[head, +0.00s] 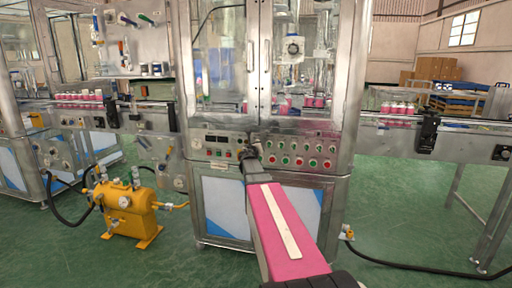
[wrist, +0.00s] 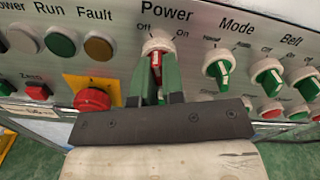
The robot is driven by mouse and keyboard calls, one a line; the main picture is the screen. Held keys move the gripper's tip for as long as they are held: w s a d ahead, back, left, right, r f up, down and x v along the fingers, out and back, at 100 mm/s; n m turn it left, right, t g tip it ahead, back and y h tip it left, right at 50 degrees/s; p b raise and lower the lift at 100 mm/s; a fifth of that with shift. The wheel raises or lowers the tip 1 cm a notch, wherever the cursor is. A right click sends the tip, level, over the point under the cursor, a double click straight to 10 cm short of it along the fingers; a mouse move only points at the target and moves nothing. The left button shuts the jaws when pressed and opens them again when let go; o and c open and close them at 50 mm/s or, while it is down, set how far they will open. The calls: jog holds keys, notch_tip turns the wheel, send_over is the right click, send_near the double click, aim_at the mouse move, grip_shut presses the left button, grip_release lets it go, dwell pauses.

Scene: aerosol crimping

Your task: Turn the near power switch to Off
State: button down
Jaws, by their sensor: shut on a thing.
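The power switch (wrist: 157,47) is on the sloped metal panel in the wrist view, under the word Power, with Off at its upper left and On at its upper right. It has a white collar and a red knob, mostly hidden by my fingers. My gripper (wrist: 158,75) has its two green fingers shut on the knob, one on each side. The visible red part points roughly up, nearer Off than On; its exact angle is hard to tell. In the head view my gripper (head: 250,153) meets the panel of the middle machine and covers the switch.
A red emergency button (wrist: 92,98) on a yellow plate is close left of my fingers. The green Mode switch (wrist: 218,66) and Belt switch (wrist: 268,74) are to the right. A yellow tank (head: 125,208) stands on the floor at left. Green floor lies open in front.

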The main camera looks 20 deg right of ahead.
jog(key=shift+n, duration=0.9)
jog(key=c, duration=1.2)
grip_release()
jog(key=shift+s, duration=0.1)
jog(key=v, duration=1)
jog(key=shift+s+a, duration=0.25)
jog(key=shift+s, duration=0.05)
